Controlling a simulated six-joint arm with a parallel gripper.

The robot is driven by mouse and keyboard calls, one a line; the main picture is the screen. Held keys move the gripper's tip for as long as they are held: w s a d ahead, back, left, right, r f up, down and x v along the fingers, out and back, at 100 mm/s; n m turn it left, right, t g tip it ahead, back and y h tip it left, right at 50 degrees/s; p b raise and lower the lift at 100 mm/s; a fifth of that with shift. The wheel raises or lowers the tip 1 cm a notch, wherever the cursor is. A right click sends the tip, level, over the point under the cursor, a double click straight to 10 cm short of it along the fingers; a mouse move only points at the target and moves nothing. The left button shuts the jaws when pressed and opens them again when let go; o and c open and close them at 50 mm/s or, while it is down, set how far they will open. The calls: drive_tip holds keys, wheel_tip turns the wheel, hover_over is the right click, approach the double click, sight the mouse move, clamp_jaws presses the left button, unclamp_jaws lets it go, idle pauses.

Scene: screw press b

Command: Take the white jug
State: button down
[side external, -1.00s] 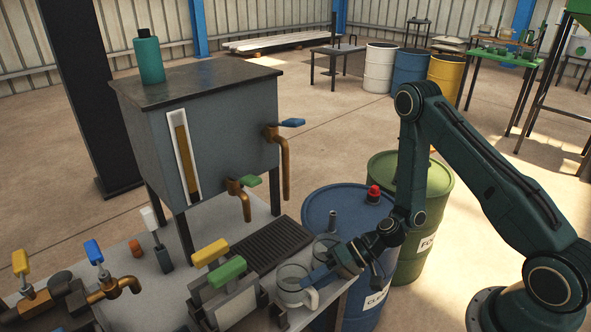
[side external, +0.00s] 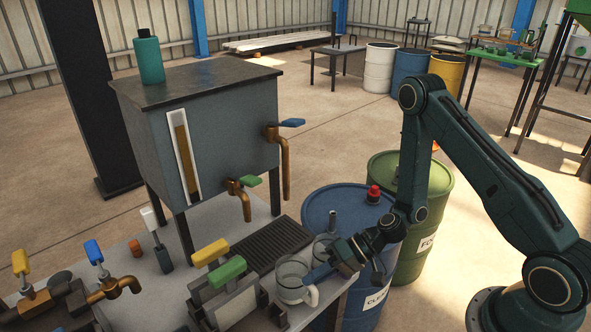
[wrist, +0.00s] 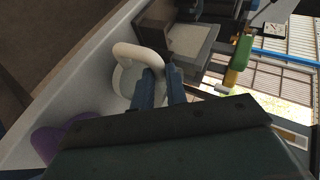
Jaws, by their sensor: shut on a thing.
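The white jug (side external: 291,281) is a pale, see-through-looking vessel with a white loop handle, near the front right corner of the workbench. My gripper (side external: 314,275) comes in from the right and is shut on the jug at its handle side. In the wrist view, the white handle (wrist: 140,52) curves just beyond my two blue fingers (wrist: 161,80). The fingers hide part of the jug. The jug looks upright; I cannot tell whether its base touches the bench.
A second vessel (side external: 323,247) stands close behind the jug. A blue drum (side external: 345,217) stands beside the bench. A purple object (wrist: 62,140) shows in the wrist view.

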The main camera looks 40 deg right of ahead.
wheel_tip(320, 180, up, 19)
drive_tip(key=shift+f, duration=0.15)
idle(0.8)
idle(0.6)
